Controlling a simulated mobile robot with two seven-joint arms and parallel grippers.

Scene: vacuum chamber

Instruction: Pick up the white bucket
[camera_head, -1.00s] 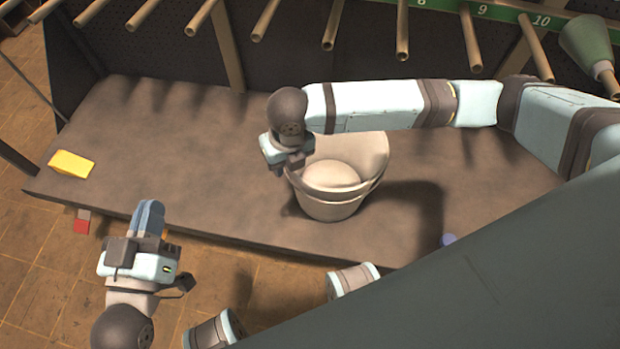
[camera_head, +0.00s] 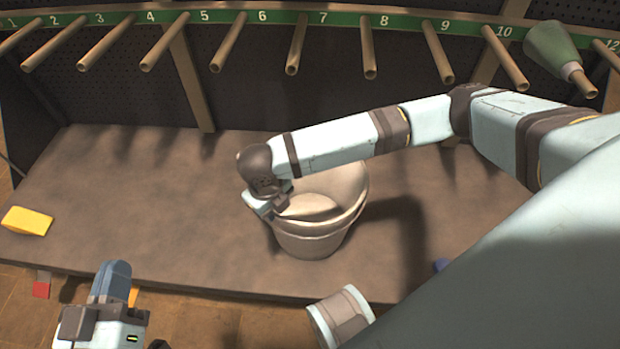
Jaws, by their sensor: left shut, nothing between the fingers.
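The white bucket (camera_head: 311,243) stands upright on the brown tabletop, in the middle of the head view. My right gripper (camera_head: 272,210) is at the left side of the bucket's rim, pointing down. Its fingertips are small and partly hidden, so I cannot tell whether they are open or touch the rim. The gripper and forearm cover part of the bucket's opening; something pale shows inside. My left gripper (camera_head: 113,282) is at the bottom left, in front of the table's near edge, with its fingers together and empty, well apart from the bucket.
A yellow block (camera_head: 27,221) lies at the table's left end. A row of wooden pegs under a green numbered strip (camera_head: 292,18) runs along the back; a green cone-shaped item (camera_head: 553,48) hangs at the right. The tabletop left of the bucket is clear.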

